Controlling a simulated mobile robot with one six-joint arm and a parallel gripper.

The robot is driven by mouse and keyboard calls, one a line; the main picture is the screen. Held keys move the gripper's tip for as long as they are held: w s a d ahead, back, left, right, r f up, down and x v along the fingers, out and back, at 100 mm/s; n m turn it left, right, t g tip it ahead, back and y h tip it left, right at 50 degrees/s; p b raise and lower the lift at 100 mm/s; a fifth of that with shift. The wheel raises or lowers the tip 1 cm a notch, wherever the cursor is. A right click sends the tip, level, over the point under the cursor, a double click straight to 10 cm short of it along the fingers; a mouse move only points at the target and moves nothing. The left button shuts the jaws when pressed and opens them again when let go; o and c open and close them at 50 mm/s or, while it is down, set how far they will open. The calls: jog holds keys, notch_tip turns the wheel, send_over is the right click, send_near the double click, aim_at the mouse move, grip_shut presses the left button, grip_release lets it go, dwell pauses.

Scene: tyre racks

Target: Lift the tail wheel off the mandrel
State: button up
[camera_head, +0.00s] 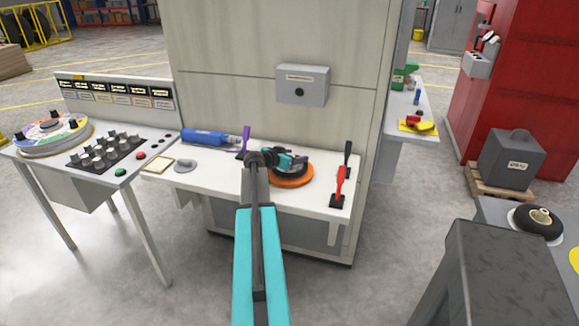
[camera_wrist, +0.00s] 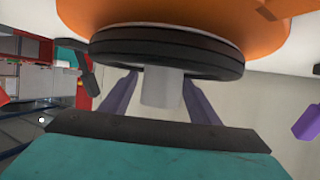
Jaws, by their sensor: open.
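The tail wheel (camera_wrist: 165,50) is a black grooved tyre resting against an orange disc (camera_wrist: 215,12). A pale grey cylinder, seemingly the mandrel (camera_wrist: 162,88), stands out from the wheel's centre. My gripper (camera_wrist: 160,78) has its two purple-grey fingers apart, one on each side of the cylinder, with tips close to the tyre; I cannot tell whether they touch it. In the head view the orange disc (camera_head: 291,181) lies on the white bench and my gripper (camera_head: 286,160) is over it, largely hiding the dark wheel (camera_head: 278,174).
A purple lever (camera_head: 245,140) and a blue bottle-like tool (camera_head: 205,137) are left of the disc. Red (camera_head: 340,185) and black (camera_head: 347,157) levers stand right. A cabinet panel with a grey box (camera_head: 302,85) rises behind. Another small wheel (camera_head: 538,222) sits at far right.

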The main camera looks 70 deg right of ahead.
grip_shut()
dwell(0.3)
jog(key=shift+r, duration=0.15)
jog(key=shift+r+b, duration=0.7)
jog(key=shift+r, duration=0.7)
jog(key=shift+a+r, duration=0.2)
jog(key=shift+a, duration=0.1)
jog(key=a+r+b, duration=0.1)
jog(key=a+b, duration=0.3)
jog(key=a, duration=1.1)
jog(key=shift+a+r, duration=0.2)
jog(key=shift+r, duration=0.1)
